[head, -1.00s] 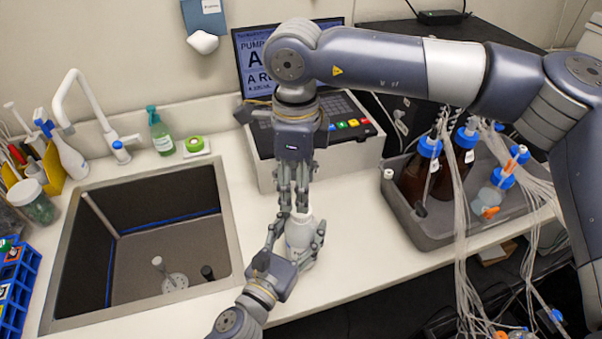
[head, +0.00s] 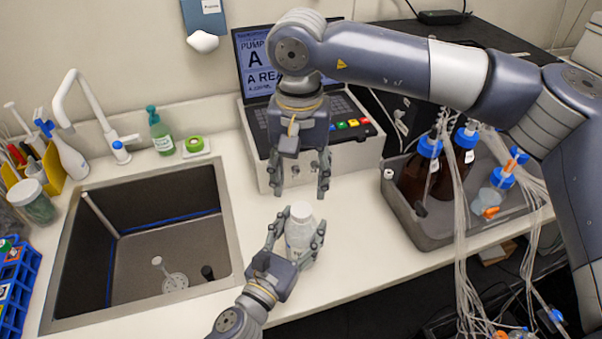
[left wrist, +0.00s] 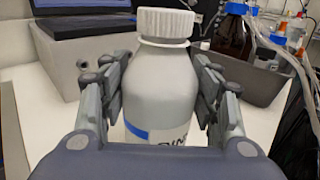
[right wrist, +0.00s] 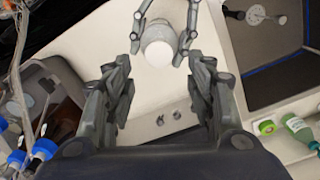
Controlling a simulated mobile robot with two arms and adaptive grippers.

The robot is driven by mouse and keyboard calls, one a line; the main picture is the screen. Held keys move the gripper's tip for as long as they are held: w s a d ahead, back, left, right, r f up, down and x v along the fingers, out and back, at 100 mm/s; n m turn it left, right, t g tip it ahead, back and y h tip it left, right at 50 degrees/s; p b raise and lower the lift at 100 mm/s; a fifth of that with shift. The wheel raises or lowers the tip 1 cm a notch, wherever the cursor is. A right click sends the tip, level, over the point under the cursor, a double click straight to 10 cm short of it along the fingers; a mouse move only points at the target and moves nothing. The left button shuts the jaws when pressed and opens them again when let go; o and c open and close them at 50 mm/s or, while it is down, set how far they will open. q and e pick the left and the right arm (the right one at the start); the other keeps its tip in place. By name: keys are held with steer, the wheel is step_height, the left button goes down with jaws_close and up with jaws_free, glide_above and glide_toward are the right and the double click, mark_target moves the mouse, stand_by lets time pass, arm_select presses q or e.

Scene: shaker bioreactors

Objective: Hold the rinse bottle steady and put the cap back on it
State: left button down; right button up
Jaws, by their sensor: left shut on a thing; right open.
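The rinse bottle (head: 300,235) is white and stands upright on the counter right of the sink. It also shows in the left wrist view (left wrist: 160,95), with a blue band and dark lettering low on its side. The white ribbed cap (left wrist: 166,23) sits on the bottle's neck and looks level; it also shows in the head view (head: 301,210). My left gripper (head: 293,240) is shut around the bottle's body, one finger on each side. My right gripper (head: 299,182) is open and empty, behind and above the cap, pointing down, apart from it.
The sink (head: 150,250) lies left of the bottle. The pump controller (head: 350,155) stands behind it. A grey tray (head: 425,232) with brown bottles and hanging tubing is at the right. The counter's front edge is close to the bottle.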

mark_target(301, 209)
steer(key=n, duration=0.4)
steer(key=shift+d+r+n, duration=0.1)
steer(key=shift+n, duration=0.2)
steer(key=shift+f, duration=4)
steer(key=shift+c, duration=0.6)
